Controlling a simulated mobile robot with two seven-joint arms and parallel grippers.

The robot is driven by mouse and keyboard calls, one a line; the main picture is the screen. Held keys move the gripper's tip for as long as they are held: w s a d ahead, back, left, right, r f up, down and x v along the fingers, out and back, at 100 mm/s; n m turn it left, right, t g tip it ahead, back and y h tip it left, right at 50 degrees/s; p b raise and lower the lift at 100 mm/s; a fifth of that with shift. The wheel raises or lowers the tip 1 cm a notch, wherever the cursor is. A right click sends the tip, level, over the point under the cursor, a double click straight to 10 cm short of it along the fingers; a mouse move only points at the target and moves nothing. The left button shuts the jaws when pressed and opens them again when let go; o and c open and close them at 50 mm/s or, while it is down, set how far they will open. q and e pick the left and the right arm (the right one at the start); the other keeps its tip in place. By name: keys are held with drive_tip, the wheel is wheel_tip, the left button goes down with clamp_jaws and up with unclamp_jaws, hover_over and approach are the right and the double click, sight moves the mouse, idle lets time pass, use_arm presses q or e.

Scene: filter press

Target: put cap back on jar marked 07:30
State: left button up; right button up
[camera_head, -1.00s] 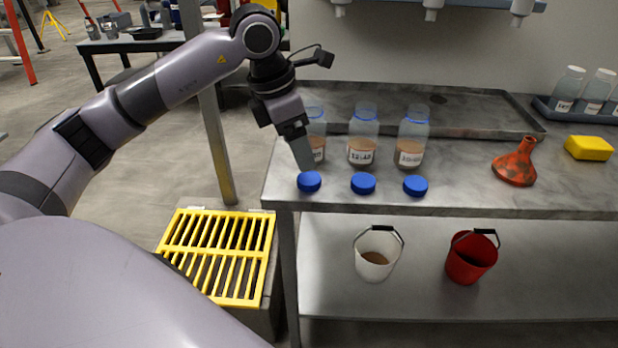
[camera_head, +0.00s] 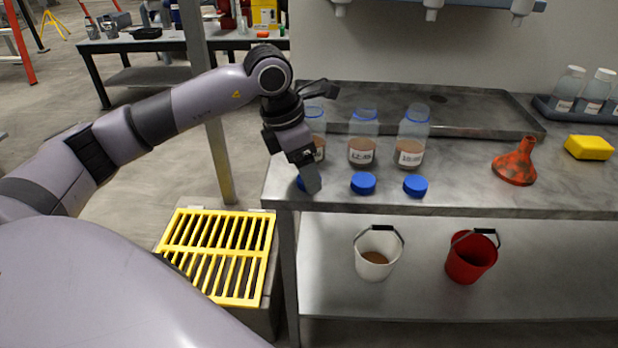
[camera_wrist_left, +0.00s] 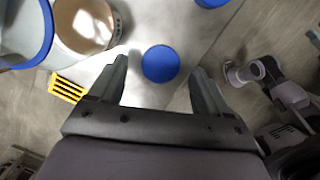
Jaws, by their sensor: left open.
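Three open jars with brown contents stand in a row on the metal bench. The left jar (camera_head: 314,122) is partly behind my left gripper, and its label cannot be read. The middle jar (camera_head: 362,140) and right jar (camera_head: 411,138) have labels too small to read surely. A blue cap lies in front of each: the left cap (camera_head: 300,184), the middle cap (camera_head: 363,183) and the right cap (camera_head: 415,186). My left gripper (camera_head: 310,185) is open at the left cap, mostly covering it. In the wrist view the left cap (camera_wrist_left: 160,63) lies between the open fingers, apart from both.
A red-stained funnel (camera_head: 515,164) and a yellow sponge (camera_head: 588,147) are on the right of the bench. A tray (camera_head: 470,115) lies behind the jars. A white bucket (camera_head: 375,255) and a red bucket (camera_head: 470,258) stand on the lower shelf.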

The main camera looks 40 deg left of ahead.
use_arm(q)
drive_tip(key=shift+w+d+f, duration=0.15)
drive_tip(key=shift+f, duration=0.55)
drive_tip(key=c, duration=1.1)
drive_tip(key=shift+r, duration=0.1)
wheel_tip(320, 180, up, 20)
drive_tip(key=shift+f+p, duration=0.1)
drive_tip(key=shift+p, duration=0.85)
